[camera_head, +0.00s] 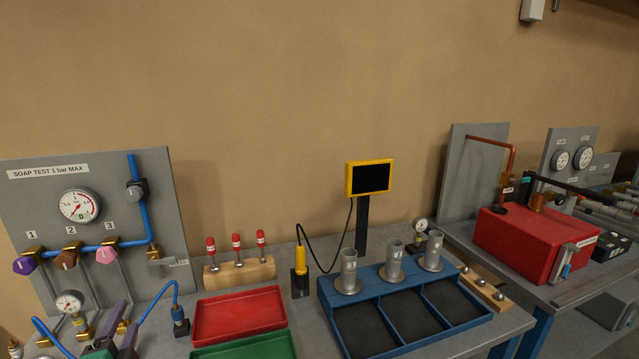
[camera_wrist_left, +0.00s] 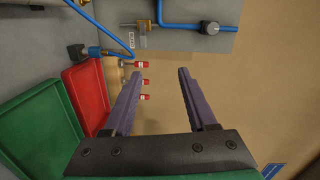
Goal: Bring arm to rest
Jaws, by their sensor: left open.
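My left gripper (camera_head: 127,317) shows at the bottom left of the head view, low in front of the soap test panel (camera_head: 150,185). In the left wrist view its two purple-grey fingers (camera_wrist_left: 160,75) stand wide apart, with nothing between them. Behind the fingers are the red-topped pins and the tan wall. Most of the left arm is outside the head view. My right arm and gripper do not show.
A red tray (camera_head: 240,314) and a green tray (camera_head: 246,349) lie right of the gripper. Red-topped pins stand in a wooden block (camera_head: 240,270). A blue hose (camera_head: 160,294) runs close by the gripper. A blue rack (camera_head: 330,291) with metal cylinders stands farther right.

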